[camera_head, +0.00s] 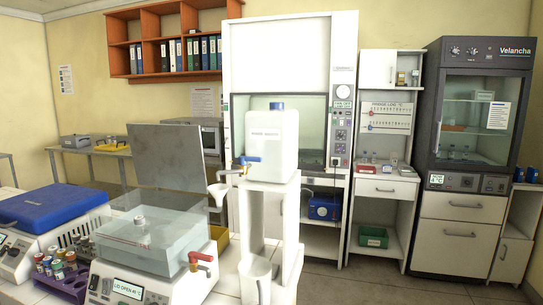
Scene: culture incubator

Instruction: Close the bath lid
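The water bath (150,245) stands at the lower left on the bench, a clear-walled tank on a white base. Its lid (165,155) is a grey panel standing raised, nearly upright, at the back of the tank. The tank's top is uncovered. A small capped vessel (140,221) shows at the tank's middle. The front display (128,289) appears to read "LID OPEN". A red-handled tap (200,258) sticks out at the tank's front right. Neither of my grippers shows in this view.
A white carboy (270,145) with a blue-handled tap stands on a white stand right of the bath. A tube rack (66,278) and a blue-lidded device (50,208) are to its left. Floor (380,285) is clear at right, before the dark incubator (470,150).

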